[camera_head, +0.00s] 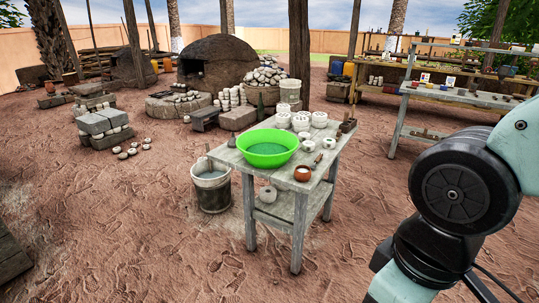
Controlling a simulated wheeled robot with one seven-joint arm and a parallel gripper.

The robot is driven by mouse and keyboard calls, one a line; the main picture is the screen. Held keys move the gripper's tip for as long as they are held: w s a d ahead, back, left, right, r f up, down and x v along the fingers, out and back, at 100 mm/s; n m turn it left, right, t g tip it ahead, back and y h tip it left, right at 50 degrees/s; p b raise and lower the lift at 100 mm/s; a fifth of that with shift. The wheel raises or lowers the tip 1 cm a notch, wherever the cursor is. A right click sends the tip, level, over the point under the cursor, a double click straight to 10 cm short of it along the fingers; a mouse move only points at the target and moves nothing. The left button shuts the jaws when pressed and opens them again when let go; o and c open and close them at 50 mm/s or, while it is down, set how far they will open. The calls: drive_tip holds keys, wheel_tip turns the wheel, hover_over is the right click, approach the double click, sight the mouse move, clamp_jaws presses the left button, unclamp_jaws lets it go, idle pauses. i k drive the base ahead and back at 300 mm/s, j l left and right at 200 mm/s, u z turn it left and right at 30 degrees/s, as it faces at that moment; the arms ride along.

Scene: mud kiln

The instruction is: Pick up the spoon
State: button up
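A grey weathered wooden table (282,182) with a lower shelf stands in the middle of the camera_head view. A thin, small item (317,161) lies near the table's right side, behind a small brown pot; it may be the spoon, but it is too small to tell. A bright green basin (267,147) sits on the table. The brown pot (302,173) stands near the front right corner. Part of my arm fills the right side of the view. My gripper is out of view.
White bowls (301,122) are grouped at the table's back. A metal bucket (211,185) stands left of the table. Stone blocks (99,122) lie farther left. Shelves with pottery (462,97) stand back right. Bare ground in front is clear.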

sight(312, 167)
drive_tip(key=i+j, duration=0.2)
drive_tip(key=i, duration=0.55)
drive_tip(key=i+j+u, duration=0.1)
drive_tip(key=i, duration=0.65)
drive_tip(key=i+j, duration=0.2)
drive_tip(key=i, duration=0.55)
